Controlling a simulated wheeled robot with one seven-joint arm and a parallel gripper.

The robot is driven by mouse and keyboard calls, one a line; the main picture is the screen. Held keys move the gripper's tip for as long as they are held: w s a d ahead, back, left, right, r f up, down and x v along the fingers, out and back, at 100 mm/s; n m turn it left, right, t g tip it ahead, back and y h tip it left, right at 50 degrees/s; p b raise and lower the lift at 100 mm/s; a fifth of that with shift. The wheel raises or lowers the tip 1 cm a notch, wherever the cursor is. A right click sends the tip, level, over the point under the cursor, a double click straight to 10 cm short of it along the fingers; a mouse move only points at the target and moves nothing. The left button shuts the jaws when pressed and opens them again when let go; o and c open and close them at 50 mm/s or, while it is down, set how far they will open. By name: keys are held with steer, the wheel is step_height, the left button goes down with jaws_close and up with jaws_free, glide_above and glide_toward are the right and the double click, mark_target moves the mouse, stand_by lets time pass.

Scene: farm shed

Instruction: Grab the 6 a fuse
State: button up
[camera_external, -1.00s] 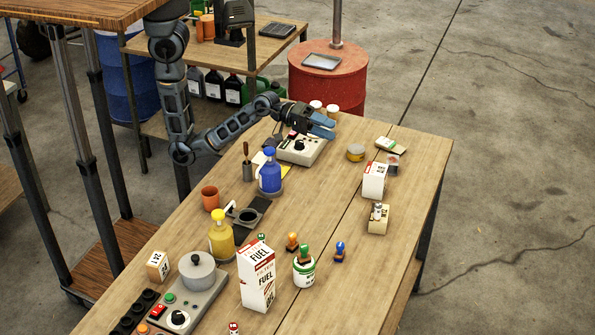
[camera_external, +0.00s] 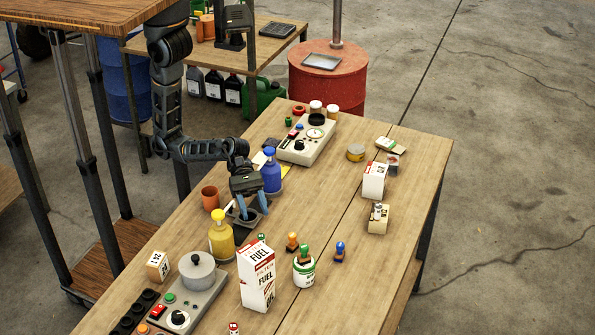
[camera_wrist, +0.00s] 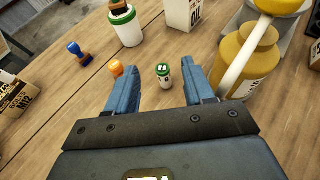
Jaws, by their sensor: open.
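A small white-and-green cylinder (camera_wrist: 164,73), which looks like a fuse, stands upright on the table. In the wrist view it shows between my fingertips but farther off, with nothing touching it; its rating is too small to read. In the external view its green top (camera_external: 261,238) shows between the yellow bottle and the fuel carton. A similar red-and-white cylinder (camera_external: 234,328) is at the bottom edge. My gripper (camera_external: 252,209) is open and empty, above the table beyond the yellow bottle, its fingers pointing towards the near end.
The yellow pump bottle (camera_external: 221,238) stands close to the green-topped cylinder, as does the tall fuel carton (camera_external: 257,280). Orange (camera_external: 292,242) and blue (camera_external: 340,251) stamps and a white-green tin (camera_external: 303,273) are nearby. A blue bottle (camera_external: 271,174) is beside my gripper.

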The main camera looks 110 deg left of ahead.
mark_target(260, 237)
step_height(260, 237, down, 5)
steer(key=shift+r, duration=0.1)
steer(key=shift+f+x, duration=0.2)
steer(key=shift+x, duration=1.1)
steer(key=shift+f+x, duration=0.15)
steer(key=shift+x, duration=1.2)
steer(key=shift+a, duration=0.15)
steer(key=shift+c, duration=0.3)
jaws_close()
